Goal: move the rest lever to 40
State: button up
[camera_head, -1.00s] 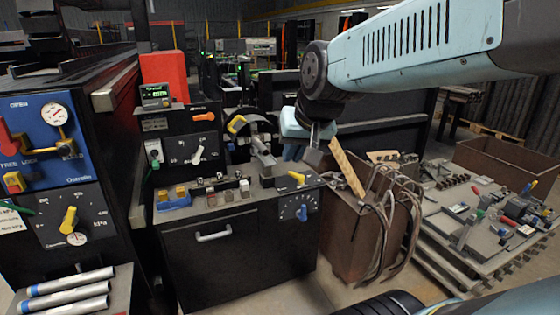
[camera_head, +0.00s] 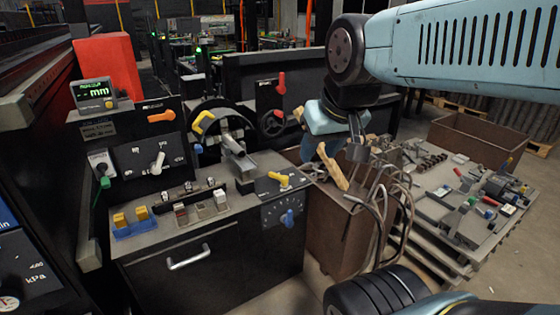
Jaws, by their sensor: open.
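The black bench has several levers, and I cannot read which label says rest. A blue lever (camera_head: 289,217) sits on a dial with a fan of marks on the sloped front panel. A yellow lever (camera_head: 281,180) lies above it on the same panel. A white lever (camera_head: 158,164) is on a marked dial on the upright panel, with an orange handle (camera_head: 162,117) above it. My gripper (camera_head: 345,152) is open, pointing down behind and right of the bench's right end, apart from these levers. Its fingertips are partly hidden.
A brown bin (camera_head: 337,232) with cables hanging over it and a wooden stick stands right of the bench. A curved, wheel-like fixture (camera_head: 222,125) with a grey arm rises from the bench. A pallet table (camera_head: 430,209) with tools is farther right. The floor in front is partly clear.

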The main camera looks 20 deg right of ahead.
aim_at(285, 180)
jog(key=z, duration=0.15)
jog(key=i, duration=0.85)
jog(key=z, duration=0.05)
